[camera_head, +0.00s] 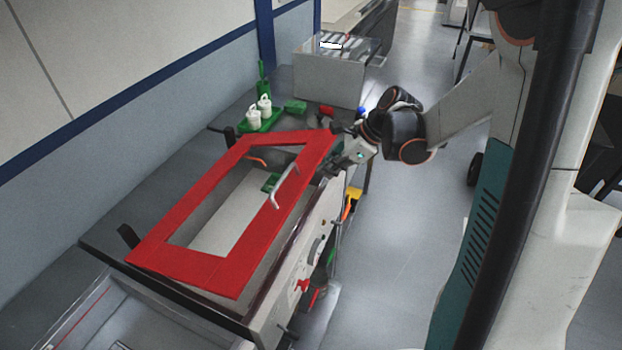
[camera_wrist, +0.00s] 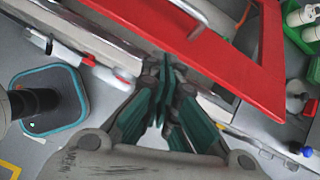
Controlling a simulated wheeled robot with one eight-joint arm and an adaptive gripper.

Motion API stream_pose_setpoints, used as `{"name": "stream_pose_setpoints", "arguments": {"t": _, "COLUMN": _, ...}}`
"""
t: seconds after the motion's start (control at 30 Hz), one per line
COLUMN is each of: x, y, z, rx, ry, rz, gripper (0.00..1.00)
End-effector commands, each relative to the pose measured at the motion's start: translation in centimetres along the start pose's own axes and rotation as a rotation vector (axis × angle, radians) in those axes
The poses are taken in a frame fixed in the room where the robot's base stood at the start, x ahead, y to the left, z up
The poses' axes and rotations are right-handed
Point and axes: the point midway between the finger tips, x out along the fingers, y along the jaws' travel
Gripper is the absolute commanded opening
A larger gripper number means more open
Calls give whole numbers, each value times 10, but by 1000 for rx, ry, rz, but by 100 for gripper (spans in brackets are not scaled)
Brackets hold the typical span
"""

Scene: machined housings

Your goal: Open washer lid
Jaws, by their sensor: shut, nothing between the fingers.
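The washer lid (camera_head: 185,264) is a red frame with a window and a silver handle (camera_head: 285,187) on its front side. It looks partly raised, with a gap between its front edge and the washer's rim (camera_head: 265,302). My gripper (camera_head: 328,166) is at the lid's far front corner, close to the lid's edge. In the wrist view my gripper (camera_wrist: 166,68) has its green-padded fingers together and empty, beside or just under the red lid (camera_wrist: 245,78). Whether the fingers touch the lid I cannot tell. The handle also shows in the wrist view (camera_wrist: 191,14).
Green holders with white bottles (camera_head: 264,108) stand behind the washer's far end. A grey box (camera_head: 330,72) sits further back. A metal basin (camera_head: 105,315) adjoins at the near left. Red knobs (camera_head: 302,285) stick out from the front panel.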

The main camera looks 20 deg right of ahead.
Motion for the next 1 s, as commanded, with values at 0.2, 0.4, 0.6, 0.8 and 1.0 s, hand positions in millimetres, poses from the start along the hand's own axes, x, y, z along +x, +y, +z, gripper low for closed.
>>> {"name": "stream_pose_setpoints", "arguments": {"t": 0.2, "x": -14, "y": 1, "z": -27, "rx": 250, "ry": -131, "rz": -95, "gripper": 0}}
{"name": "stream_pose_setpoints", "arguments": {"t": 0.4, "x": -10, "y": 0, "z": -28, "rx": 292, "ry": -155, "rz": -108, "gripper": 0}}
{"name": "stream_pose_setpoints", "arguments": {"t": 0.6, "x": 21, "y": -4, "z": -24, "rx": 287, "ry": -154, "rz": -105, "gripper": 0}}
{"name": "stream_pose_setpoints", "arguments": {"t": 0.8, "x": 58, "y": -8, "z": -19, "rx": 287, "ry": -154, "rz": -105, "gripper": 0}}
{"name": "stream_pose_setpoints", "arguments": {"t": 1.0, "x": 80, "y": -13, "z": -10, "rx": 288, "ry": -154, "rz": -106, "gripper": 0}}
